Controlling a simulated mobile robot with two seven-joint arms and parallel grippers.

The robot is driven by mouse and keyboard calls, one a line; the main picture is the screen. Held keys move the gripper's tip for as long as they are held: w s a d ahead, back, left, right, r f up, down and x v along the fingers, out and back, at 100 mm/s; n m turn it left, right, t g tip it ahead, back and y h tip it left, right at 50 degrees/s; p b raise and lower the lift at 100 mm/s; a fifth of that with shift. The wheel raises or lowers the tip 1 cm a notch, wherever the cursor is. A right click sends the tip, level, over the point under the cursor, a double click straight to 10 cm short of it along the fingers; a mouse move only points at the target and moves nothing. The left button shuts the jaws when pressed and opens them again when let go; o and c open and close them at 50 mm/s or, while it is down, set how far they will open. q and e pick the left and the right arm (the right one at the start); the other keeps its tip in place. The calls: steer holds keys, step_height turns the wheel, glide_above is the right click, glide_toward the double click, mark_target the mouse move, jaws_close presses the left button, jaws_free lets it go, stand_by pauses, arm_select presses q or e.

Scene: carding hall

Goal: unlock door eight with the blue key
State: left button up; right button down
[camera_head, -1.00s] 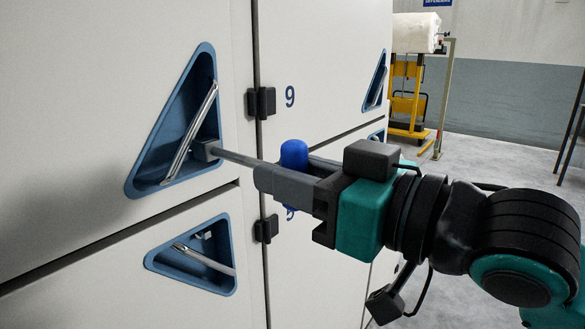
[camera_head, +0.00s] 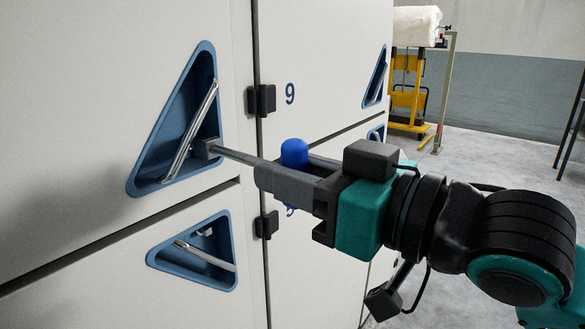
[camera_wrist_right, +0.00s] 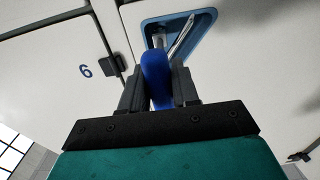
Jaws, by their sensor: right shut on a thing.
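My right gripper (camera_head: 284,172) is shut on the blue key and holds it by its blue head (camera_head: 294,153). The key's grey shank (camera_head: 237,157) points left to a dark grey lock block (camera_head: 207,148) in the large blue triangular recess (camera_head: 150,163). The tip meets the block; I cannot tell whether it is inside. A silver handle (camera_head: 192,130) leans in that recess. No number eight shows; the recessed door (camera_head: 80,90) has no number in view. My left gripper is not in view.
A door marked 9 (camera_head: 290,93) is on the right, past black hinges (camera_head: 261,100). A smaller triangular recess (camera_head: 165,258) with a handle is below. A yellow trolley (camera_head: 408,98) stands behind on open grey floor (camera_head: 490,150).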

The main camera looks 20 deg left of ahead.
stand_by(0.4)
steer(key=shift+p, duration=0.35)
steer(key=shift+w+a, duration=0.2)
steer(key=shift+a, duration=0.25)
stand_by(0.4)
steer(key=shift+p+x, duration=0.4)
steer(key=shift+x, duration=0.45)
